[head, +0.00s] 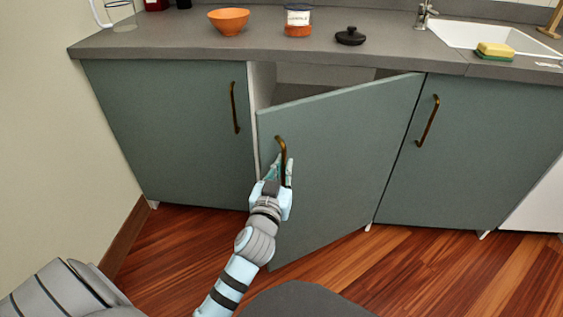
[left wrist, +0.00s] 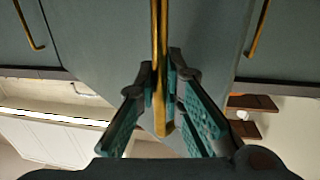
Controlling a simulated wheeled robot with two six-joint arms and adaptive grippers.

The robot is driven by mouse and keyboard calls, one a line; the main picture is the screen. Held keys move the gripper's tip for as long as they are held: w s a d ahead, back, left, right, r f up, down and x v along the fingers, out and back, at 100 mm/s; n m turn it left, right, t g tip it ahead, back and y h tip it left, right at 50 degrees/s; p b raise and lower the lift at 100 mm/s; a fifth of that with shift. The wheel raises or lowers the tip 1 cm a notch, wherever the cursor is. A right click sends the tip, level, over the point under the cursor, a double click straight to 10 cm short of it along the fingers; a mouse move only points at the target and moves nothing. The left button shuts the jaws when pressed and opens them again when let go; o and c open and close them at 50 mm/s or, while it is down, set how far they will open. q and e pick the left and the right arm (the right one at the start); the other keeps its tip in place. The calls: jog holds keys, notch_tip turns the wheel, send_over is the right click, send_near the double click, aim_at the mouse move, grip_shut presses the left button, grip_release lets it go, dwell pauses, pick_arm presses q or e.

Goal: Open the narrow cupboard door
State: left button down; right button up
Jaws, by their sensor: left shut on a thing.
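The green cupboard door (head: 340,160) in the middle stands partly open, swung outward from its right side, with a dark gap along its left and top. Its brass bar handle (head: 281,150) is near the door's free left edge. My left gripper (head: 283,172) is shut on this handle. In the left wrist view the fingers (left wrist: 160,88) lie on both sides of the brass handle (left wrist: 160,30), with the green door behind it. My right gripper is not in view.
Closed green doors stand to the left (head: 170,130) and right (head: 470,150). The grey counter (head: 170,38) above bears an orange bowl (head: 229,21), a labelled jar (head: 298,21), a black lid (head: 350,36) and a sponge (head: 495,51) by the sink. Wood floor (head: 330,265) lies in front.

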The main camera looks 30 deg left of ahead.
pick_arm(q)
jog(key=shift+s+d, duration=0.15)
jog(key=shift+d, duration=0.05)
jog(key=c, duration=1.7)
grip_release()
send_near(291, 122)
jog(key=x, duration=0.4)
jog(key=shift+w, duration=0.2)
